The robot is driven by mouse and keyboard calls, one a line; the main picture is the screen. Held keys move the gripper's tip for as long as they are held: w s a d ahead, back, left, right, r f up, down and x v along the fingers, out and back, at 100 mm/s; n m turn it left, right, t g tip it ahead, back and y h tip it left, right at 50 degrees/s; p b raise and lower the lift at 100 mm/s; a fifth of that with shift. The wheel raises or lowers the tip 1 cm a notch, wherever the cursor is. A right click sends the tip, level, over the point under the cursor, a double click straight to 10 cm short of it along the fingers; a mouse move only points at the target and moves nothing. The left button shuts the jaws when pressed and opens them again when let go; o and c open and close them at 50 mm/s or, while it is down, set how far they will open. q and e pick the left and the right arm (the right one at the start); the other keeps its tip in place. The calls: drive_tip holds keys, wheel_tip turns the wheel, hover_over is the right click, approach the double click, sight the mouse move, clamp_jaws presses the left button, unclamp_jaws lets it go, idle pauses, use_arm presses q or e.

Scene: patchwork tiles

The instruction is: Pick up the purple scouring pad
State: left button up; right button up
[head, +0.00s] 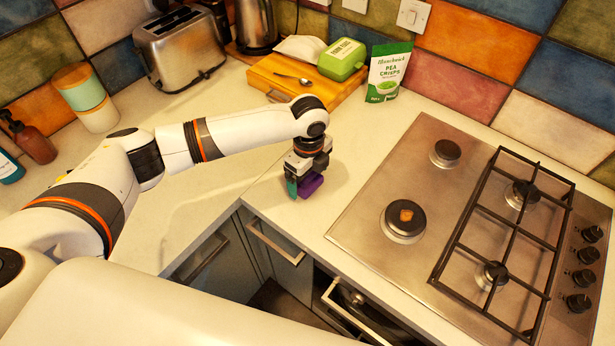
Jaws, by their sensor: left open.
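The purple scouring pad (311,186) lies on the pale worktop near the inner corner, left of the hob. My left gripper (301,187) points down right at the pad, with the pad at its right side in the picture. A teal piece (291,188) shows at the gripper's left side; I cannot tell whether it is a finger or another object. The gripper is open. Its fingertips are partly hidden, and I cannot tell whether they touch the pad. My right gripper is not in view.
A steel hob (362,213) with burners and a black grate is on the right. Behind the gripper is a wooden board (265,78) with a spoon (292,78) and green box (343,60). A green pouch (388,72) stands beside it. Worktop left of the gripper is clear.

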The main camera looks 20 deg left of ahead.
use_arm(q)
drive_tip(key=shift+f, duration=0.6)
drive_tip(key=c, duration=1.1)
drive_tip(key=shift+o, duration=0.2)
wheel_tip(320, 180, up, 9)
drive_tip(key=shift+b, duration=1.1)
drive_tip(key=shift+r, duration=0.6)
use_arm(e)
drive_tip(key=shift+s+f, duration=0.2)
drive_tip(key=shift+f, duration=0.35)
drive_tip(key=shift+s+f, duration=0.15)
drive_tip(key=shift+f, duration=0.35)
